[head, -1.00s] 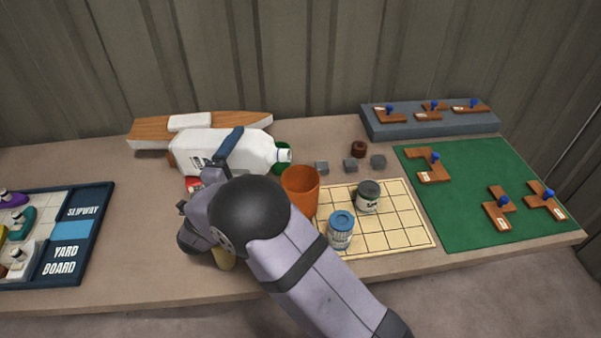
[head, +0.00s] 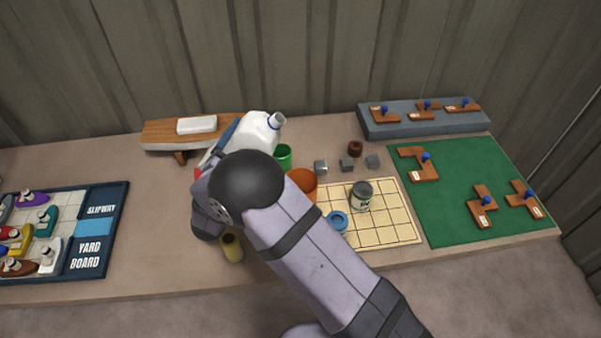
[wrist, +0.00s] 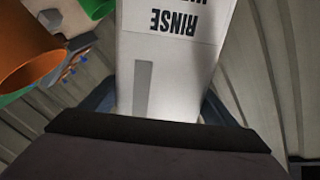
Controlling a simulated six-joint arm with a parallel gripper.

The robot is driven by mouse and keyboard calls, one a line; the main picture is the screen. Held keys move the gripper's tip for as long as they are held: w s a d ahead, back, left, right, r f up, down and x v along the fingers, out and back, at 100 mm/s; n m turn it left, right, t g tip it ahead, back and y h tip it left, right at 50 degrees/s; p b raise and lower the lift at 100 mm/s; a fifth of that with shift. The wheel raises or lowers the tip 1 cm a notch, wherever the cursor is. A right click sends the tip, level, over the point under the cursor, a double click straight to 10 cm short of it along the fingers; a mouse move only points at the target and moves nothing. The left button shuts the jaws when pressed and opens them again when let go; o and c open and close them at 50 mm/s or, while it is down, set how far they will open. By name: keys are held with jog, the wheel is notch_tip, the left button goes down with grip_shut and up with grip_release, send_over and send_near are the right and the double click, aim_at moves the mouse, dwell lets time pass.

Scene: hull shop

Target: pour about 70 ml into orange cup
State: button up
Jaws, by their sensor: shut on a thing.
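A white jug (head: 256,133) with a blue ring at its neck is held by my gripper; in the head view it leans with its mouth up and to the right. The wrist view shows its white side (wrist: 165,75) with a label reading "RINSE". The orange cup (head: 304,181) stands to the right of the jug, partly hidden by my arm. It also shows at the left of the wrist view (wrist: 28,52). I cannot see any liquid.
A green cup (head: 283,155) stands just behind the orange cup. A yellow thing (head: 232,248) is close to my arm. A boat model (head: 165,133) lies behind.

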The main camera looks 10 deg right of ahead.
aim_at(253, 121)
jog(key=shift+s+d+r+n+p, duration=0.1)
jog(key=shift+d+r+n+p, duration=0.1)
jog(key=shift+r+n+p, duration=1)
jog(key=shift+n, duration=0.3)
jog(key=n+p, duration=0.1)
jog(key=n, duration=0.2)
jog(key=shift+s+d+p, duration=0.15)
jog(key=shift+d+p, duration=0.05)
jog(key=shift+p, duration=0.15)
jog(key=r+p, duration=0.1)
jog(key=r+n+p, duration=0.1)
jog(key=r+p, duration=0.1)
jog(key=r+n+p, duration=0.1)
jog(key=r+p, duration=0.1)
jog(key=shift+s+d+r, duration=0.1)
jog(key=shift+d+r, duration=0.15)
dwell(0.7)
